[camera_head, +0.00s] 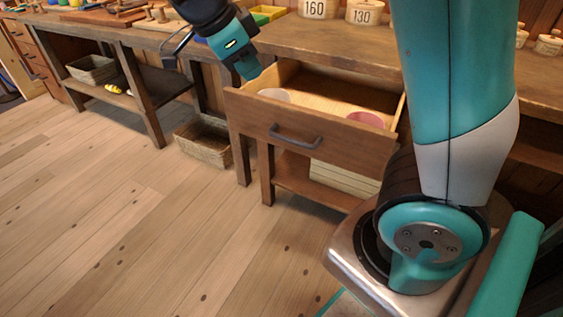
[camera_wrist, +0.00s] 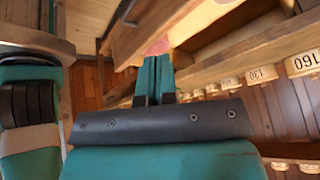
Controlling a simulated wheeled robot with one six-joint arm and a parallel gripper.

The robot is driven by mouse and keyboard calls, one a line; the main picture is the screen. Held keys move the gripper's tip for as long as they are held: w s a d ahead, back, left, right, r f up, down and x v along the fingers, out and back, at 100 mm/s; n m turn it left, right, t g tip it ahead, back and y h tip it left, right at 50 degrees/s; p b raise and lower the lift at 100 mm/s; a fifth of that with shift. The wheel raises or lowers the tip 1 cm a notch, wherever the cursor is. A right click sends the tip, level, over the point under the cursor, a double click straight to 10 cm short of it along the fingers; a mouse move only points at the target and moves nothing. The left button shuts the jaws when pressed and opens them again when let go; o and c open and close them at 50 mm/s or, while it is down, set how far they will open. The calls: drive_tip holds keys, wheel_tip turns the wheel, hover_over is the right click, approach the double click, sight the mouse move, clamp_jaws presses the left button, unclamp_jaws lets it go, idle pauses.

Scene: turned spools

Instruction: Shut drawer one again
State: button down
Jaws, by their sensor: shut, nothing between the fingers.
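A wooden drawer (camera_head: 310,142) stands pulled out under the workbench, with a dark bar handle (camera_head: 296,136) on its front. Inside lie a pale round piece (camera_head: 274,94) and a pink round piece (camera_head: 366,119). My gripper (camera_head: 248,73) is at the drawer's far left, by the top edge of its front; I cannot tell whether it touches. In the wrist view my gripper (camera_wrist: 155,62) has its teal fingers together with nothing held. The wooden drawer (camera_wrist: 160,25) shows beyond the fingertips, with a bit of pink (camera_wrist: 157,47) just past them. No number shows on the drawer front.
The workbench top (camera_head: 330,45) carries containers labelled 160 (camera_head: 314,8) and 130 (camera_head: 363,12). A wicker basket (camera_head: 203,142) stands on the floor left of the drawer, and a pale crate (camera_head: 343,179) sits below it. The floor in front (camera_head: 150,235) is clear.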

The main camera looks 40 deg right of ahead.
wheel_tip(320, 180, down, 6)
drive_tip(key=f+m+g+h+b, duration=0.1)
drive_tip(key=m+b, duration=0.4)
drive_tip(key=m, duration=0.2)
drive_tip(key=m+b, duration=0.1)
drive_tip(key=b, duration=0.4)
approach(293, 135)
drive_tip(key=x, duration=0.5)
drive_tip(key=shift+f, duration=0.25)
drive_tip(key=shift+d, duration=0.1)
